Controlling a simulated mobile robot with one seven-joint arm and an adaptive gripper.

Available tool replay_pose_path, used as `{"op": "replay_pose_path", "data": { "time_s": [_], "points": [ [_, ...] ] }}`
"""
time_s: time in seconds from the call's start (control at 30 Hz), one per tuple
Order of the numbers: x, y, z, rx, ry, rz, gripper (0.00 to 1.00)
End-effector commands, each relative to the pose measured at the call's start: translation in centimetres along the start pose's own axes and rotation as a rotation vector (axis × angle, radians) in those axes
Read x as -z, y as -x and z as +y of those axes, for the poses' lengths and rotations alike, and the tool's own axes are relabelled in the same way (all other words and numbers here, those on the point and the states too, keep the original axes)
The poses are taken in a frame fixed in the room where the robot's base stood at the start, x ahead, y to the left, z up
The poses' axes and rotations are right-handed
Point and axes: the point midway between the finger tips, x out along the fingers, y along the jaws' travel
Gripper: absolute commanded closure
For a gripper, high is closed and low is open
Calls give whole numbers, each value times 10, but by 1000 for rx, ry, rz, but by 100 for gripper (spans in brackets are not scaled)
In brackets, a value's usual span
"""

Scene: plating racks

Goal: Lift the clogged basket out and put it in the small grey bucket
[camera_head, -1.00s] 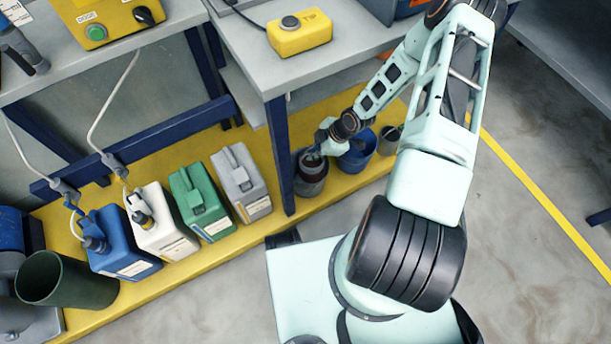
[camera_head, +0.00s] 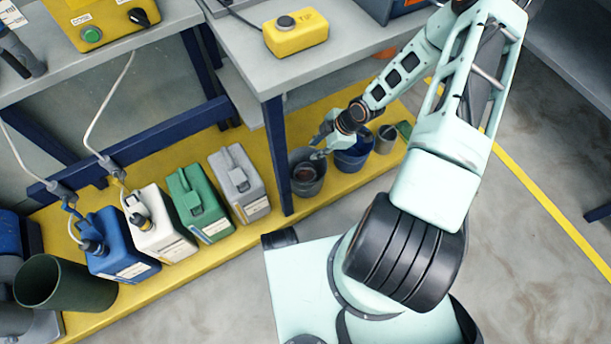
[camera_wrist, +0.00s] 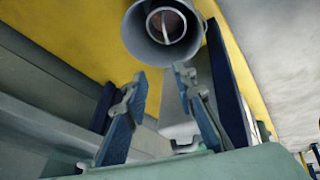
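The small grey bucket (camera_head: 307,186) stands on the yellow floor strip beside the blue table leg. The clogged basket (camera_head: 306,174), dark with a reddish-brown inside, sits down in this bucket. In the wrist view the grey bucket (camera_wrist: 142,42) is at the top, with the round basket (camera_wrist: 167,25) and a pale bar across it inside. My gripper (camera_head: 321,147) is just above the bucket's right rim. In the wrist view my gripper (camera_wrist: 160,76) has its two fingers spread with nothing between them, apart from the basket.
A blue bucket (camera_head: 354,158) stands close on the right, partly behind my gripper, with a small grey pot (camera_head: 386,140) beyond it. The blue table leg (camera_head: 279,155) is close on the left. Grey (camera_head: 239,183), green (camera_head: 200,205), white and blue canisters stand further left.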

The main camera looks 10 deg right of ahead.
Motion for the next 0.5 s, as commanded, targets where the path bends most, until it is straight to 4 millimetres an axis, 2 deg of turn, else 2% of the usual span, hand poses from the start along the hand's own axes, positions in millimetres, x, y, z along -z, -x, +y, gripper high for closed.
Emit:
{"op": "replay_pose_path", "data": {
  "time_s": [0.03,0.2,0.5],
  "points": [
    [-1,11,1,-3,-4,0,75],
    [-1,39,0,-2,-4,0,75],
    [0,66,0,-1,-2,0,75]
  ]
}}
